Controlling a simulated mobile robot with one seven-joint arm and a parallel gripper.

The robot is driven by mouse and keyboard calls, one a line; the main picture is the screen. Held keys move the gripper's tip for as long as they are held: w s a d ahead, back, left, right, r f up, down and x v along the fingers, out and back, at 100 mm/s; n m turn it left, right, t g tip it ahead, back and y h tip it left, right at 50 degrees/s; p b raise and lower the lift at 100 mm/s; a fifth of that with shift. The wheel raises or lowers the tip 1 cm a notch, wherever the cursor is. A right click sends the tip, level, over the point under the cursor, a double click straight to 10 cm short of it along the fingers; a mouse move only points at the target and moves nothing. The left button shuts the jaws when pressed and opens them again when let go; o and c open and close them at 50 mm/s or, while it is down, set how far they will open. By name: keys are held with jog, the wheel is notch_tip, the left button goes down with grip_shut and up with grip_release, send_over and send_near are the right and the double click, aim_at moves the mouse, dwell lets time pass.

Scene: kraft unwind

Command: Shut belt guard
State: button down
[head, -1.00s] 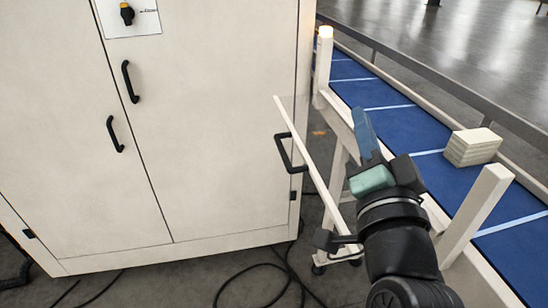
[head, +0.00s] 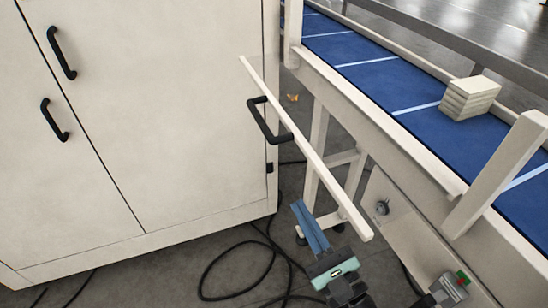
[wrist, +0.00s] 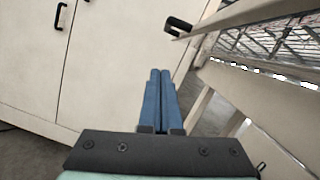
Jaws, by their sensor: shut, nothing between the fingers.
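The belt guard (head: 312,158) is a pale panel seen nearly edge-on, standing out between the cabinet and the conveyor. Its black handle (head: 266,121) is on the side facing the cabinet. In the wrist view the handle (wrist: 178,27) is at the upper middle, beside what looks like a mesh panel (wrist: 265,45). My gripper (head: 298,205) is low, below the handle and near the guard's lower part, apart from the handle. Its blue fingers (wrist: 160,73) are together and empty, pointing toward the cabinet front in the wrist view.
A white cabinet (head: 150,140) with two black door handles stands at the left. A conveyor with a blue belt (head: 385,90) runs along the right, carrying a stack of pale boards (head: 469,98). Its posts and legs stand near my gripper. Black cables (head: 235,262) lie on the floor.

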jog(key=w+a+r+m+p, duration=0.1)
jog(key=w+a+r+p, duration=0.1)
jog(key=w+r, duration=0.3)
jog(key=w+a, duration=0.1)
jog(key=w, duration=0.2)
jog(key=shift+w+a+r+h+p, duration=0.2)
jog(key=shift+a+r+h+p, duration=0.1)
jog(key=shift+a+r+p, duration=0.1)
